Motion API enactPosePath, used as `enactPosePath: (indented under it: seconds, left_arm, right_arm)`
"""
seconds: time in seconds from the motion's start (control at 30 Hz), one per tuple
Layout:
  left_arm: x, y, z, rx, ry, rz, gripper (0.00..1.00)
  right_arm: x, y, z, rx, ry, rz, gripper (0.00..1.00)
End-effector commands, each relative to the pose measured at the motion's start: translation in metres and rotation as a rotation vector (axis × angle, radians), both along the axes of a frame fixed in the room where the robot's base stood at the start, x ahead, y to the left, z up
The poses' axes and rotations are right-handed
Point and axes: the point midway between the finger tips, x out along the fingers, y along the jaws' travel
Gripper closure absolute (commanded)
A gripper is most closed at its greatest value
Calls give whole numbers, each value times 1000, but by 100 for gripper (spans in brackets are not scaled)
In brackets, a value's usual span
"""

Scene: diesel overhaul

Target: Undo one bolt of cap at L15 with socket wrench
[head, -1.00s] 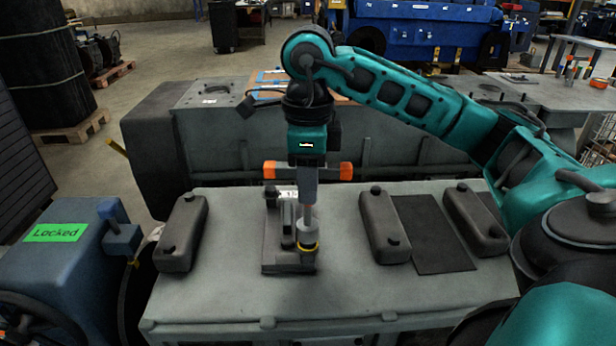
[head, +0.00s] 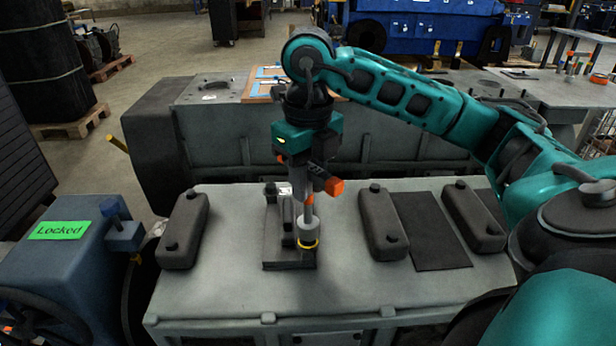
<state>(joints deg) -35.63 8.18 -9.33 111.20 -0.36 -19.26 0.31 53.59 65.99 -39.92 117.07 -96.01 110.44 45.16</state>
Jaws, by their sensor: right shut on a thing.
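My right gripper (head: 306,178) points down over the middle of the grey engine top. It is shut on the socket wrench (head: 308,222), a grey upright shaft with an orange-ended cross handle and a yellow ring at its lower end. The handle now runs mostly toward me, one orange end at the front right. The wrench's foot stands at the near right part of an uncovered dark opening (head: 275,246) with metal parts in it. The wrench hides the bolt under it, and a small white label behind is too small to read. My left gripper is not in view.
Dark rounded covers stand on the engine top, one left (head: 184,230), one just right (head: 383,224) and one far right (head: 473,216). A flat dark plate (head: 430,231) lies between the right two. A blue unit with a green "Locked" sign (head: 59,230) stands at the left.

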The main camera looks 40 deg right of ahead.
Motion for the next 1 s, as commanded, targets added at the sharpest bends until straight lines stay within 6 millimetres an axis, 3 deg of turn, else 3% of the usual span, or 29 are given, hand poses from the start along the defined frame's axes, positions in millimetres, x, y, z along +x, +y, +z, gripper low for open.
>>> enactPosePath:
  seconds: [0.27, 1.0]
  left_arm:
    - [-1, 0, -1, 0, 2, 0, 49]
    - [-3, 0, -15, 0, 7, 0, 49]
  right_arm:
    - [0, 0, 0, 1, -2, -148, 100]
    - [0, 0, -15, 1, -3, -146, 100]
